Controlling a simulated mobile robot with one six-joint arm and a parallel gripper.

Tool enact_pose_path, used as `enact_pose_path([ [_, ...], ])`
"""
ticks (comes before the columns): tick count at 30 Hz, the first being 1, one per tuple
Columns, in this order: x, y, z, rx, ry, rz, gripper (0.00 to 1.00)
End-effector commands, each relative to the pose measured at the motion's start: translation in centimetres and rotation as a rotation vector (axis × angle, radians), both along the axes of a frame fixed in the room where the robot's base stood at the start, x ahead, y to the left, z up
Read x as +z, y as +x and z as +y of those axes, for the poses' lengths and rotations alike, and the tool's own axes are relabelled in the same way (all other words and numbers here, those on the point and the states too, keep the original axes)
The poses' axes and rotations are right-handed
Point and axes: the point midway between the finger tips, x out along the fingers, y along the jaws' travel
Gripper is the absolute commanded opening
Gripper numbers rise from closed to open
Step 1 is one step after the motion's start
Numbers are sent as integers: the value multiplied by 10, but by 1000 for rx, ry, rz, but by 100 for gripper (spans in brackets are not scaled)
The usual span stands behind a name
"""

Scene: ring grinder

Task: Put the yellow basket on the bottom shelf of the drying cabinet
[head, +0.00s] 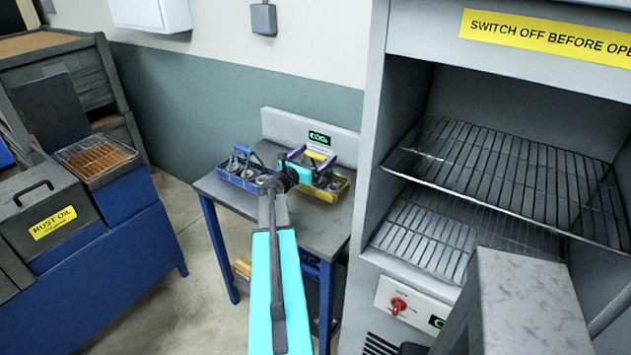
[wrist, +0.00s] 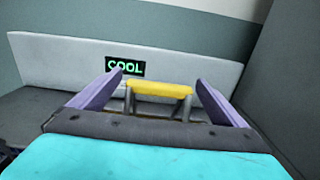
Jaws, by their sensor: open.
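The yellow basket (head: 337,188) stands on the small table below the COOL sign, partly hidden by my gripper. Metal parts show inside it. In the wrist view its yellow handle (wrist: 160,90) stands upright between my purple fingers, with a gap on either side. My gripper (head: 320,157) is open over the basket; its fingers also show in the wrist view (wrist: 155,84). The drying cabinet (head: 368,215) on the right is open at the front. It has an upper wire shelf (head: 510,172) and a bottom wire shelf (head: 425,235), both bare where visible.
A blue basket (head: 240,172) with metal parts stands left of the yellow one on the table (head: 232,200). The COOL sign panel (head: 285,127) rises behind them. A RUST OIL tank (head: 50,220) and a wire rack (head: 95,157) are at the left. Floor shows between.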

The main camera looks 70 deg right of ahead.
Motion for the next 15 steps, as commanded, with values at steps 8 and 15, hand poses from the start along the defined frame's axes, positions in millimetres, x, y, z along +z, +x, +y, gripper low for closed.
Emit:
enact_pose_path([
  [8,0,0,0,0,0,0,53],
  [15,2,0,0,-1,-3,1,19],
])
